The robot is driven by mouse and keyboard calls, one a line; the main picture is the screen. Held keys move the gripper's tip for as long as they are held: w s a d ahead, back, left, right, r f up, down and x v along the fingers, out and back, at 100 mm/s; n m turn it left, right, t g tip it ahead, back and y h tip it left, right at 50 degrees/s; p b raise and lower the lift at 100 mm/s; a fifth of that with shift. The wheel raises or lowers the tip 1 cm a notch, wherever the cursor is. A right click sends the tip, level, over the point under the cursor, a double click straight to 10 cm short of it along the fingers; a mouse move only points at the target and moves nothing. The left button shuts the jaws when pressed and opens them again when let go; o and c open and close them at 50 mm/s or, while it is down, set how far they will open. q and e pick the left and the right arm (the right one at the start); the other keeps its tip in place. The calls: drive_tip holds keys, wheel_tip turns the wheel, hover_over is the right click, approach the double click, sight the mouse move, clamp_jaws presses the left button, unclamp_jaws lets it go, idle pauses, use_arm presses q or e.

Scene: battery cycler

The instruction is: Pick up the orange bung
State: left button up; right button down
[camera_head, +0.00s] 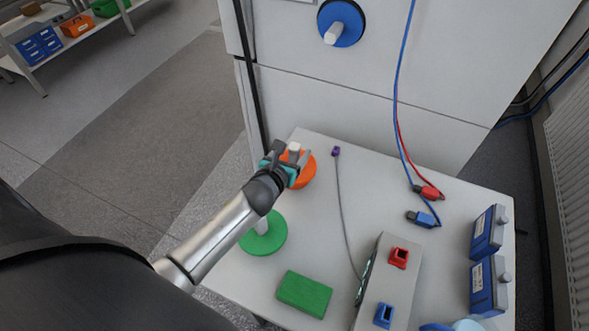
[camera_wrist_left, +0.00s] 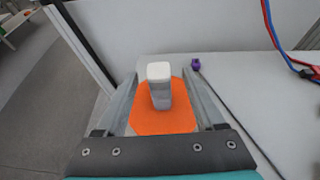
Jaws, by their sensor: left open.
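The orange bung (camera_head: 306,177) is an orange disc with a pale upright post, near the back left of the white table. My left gripper (camera_head: 293,156) is over it and hides part of the disc. In the left wrist view the orange disc (camera_wrist_left: 165,118) lies below the open fingers (camera_wrist_left: 160,95). Its white-topped grey post stands between the two fingers, with a gap on each side. I do not see my right gripper in either view.
A green bung (camera_head: 264,236) and a green block (camera_head: 304,294) are on the table (camera_head: 388,196). A grey unit with red and blue sockets (camera_head: 388,285), blue batteries (camera_head: 488,232) and cable plugs (camera_head: 428,192) are to the right. A cabinet (camera_head: 370,107) with a blue bung (camera_head: 346,25) stands behind.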

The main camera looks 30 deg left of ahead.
use_arm(q)
drive_tip(key=shift+x, duration=0.8)
drive_tip(key=shift+s, duration=0.1)
clamp_jaws()
idle(0.7)
